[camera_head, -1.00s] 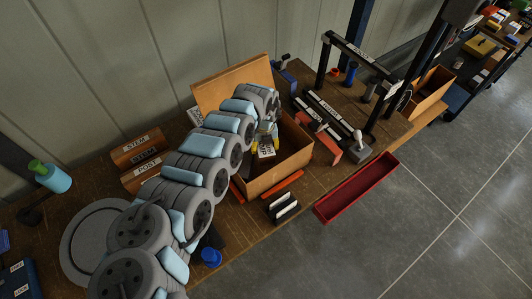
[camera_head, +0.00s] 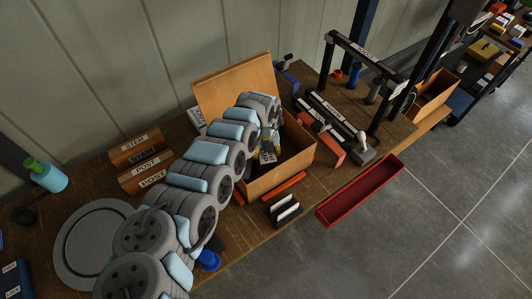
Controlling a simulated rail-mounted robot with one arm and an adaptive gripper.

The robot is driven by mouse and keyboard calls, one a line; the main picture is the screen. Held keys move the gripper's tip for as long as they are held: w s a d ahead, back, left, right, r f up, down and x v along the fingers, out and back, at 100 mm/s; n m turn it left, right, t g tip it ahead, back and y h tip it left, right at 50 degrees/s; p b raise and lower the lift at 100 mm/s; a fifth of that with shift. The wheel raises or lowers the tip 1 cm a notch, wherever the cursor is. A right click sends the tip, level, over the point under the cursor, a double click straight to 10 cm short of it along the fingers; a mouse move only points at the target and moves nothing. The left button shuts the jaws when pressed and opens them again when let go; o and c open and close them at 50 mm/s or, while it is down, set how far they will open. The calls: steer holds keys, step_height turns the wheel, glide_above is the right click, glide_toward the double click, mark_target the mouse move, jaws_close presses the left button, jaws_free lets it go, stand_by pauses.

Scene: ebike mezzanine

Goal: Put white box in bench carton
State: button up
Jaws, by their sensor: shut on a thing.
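The bench carton (camera_head: 285,171) is an open cardboard box on the wooden bench, with one flap standing up at its back. My arm reaches over its left side from the lower left. My gripper (camera_head: 268,143) is small in view and partly hidden by my arm, at the carton's opening. It is shut on a small white box (camera_head: 267,156) with dark print on its face. The white box shows within the outline of the carton's opening; I cannot tell whether it touches the bottom.
A red tray (camera_head: 360,191) is along the bench's front edge, right of the carton. Orange strips (camera_head: 284,187) and a black rack with white plates (camera_head: 284,211) lie in front. A black frame (camera_head: 365,58) stands at the back right. Labelled brown blocks (camera_head: 140,160) lie left.

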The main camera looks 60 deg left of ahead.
steer(key=shift+f, duration=0.1)
steer(key=o, duration=1.2)
steer(key=shift+o, duration=0.2)
steer(key=shift+r+p, duration=0.4)
steer(key=shift+r, duration=0.35)
step_height(320, 180, up, 12)
steer(key=shift+f+b, duration=0.15)
steer(key=shift+b, duration=0.25)
